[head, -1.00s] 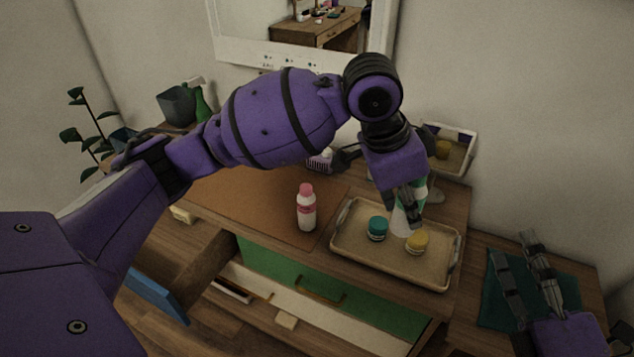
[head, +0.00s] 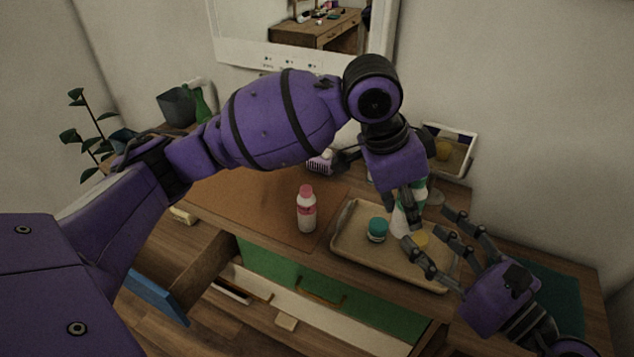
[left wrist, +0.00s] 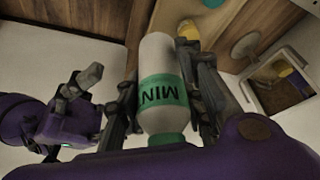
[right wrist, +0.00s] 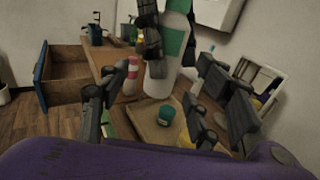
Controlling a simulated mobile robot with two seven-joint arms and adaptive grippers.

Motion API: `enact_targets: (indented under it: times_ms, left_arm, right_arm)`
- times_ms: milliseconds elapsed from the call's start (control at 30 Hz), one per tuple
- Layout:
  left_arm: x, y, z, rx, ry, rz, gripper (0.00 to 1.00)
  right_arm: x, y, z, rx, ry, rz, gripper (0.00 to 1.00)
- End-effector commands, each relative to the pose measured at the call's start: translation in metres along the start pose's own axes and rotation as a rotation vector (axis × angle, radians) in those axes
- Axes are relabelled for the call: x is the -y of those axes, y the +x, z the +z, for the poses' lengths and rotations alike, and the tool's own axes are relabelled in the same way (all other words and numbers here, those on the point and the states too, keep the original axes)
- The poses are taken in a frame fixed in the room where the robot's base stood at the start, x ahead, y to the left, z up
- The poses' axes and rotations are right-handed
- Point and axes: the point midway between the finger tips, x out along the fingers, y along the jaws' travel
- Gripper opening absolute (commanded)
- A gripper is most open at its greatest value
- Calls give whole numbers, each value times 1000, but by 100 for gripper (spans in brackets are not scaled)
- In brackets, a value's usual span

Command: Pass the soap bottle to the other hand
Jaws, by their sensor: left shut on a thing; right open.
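The soap bottle, white with a green label, shows in the head view (head: 400,222), partly hidden by my left gripper (head: 410,203). The left gripper is shut around it and holds it over the tray (head: 362,265). In the left wrist view the bottle (left wrist: 158,90) lies between both fingers, its green "MIN" label readable. My right gripper (head: 428,230) is open and empty, to the right of and below the bottle in the head view. In the right wrist view the bottle (right wrist: 170,75) stands ahead, between the spread fingers and apart from them.
The tray holds a teal jar (head: 377,230) and a yellow jar (head: 421,240). A pink-capped bottle (head: 306,212) stands left of the tray. A green drawer (head: 290,272) is below the table front.

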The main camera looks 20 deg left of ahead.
Motion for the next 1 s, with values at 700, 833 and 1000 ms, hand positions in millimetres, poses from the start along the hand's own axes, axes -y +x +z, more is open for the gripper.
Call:
enact_targets:
  times_ms: [700, 833, 1000]
  left_arm:
    - [0, -2, -1, -3, 2, -2, 3]
    - [0, -2, -2, -3, 2, -2, 3]
    - [1, -2, -2, -4, 2, -3, 3]
  right_arm:
    - [0, 43, 0, 0, 2, 0, 53]
    - [0, 43, 0, 0, 2, 0, 36]
    - [-2, 43, 0, 0, 2, 4, 14]
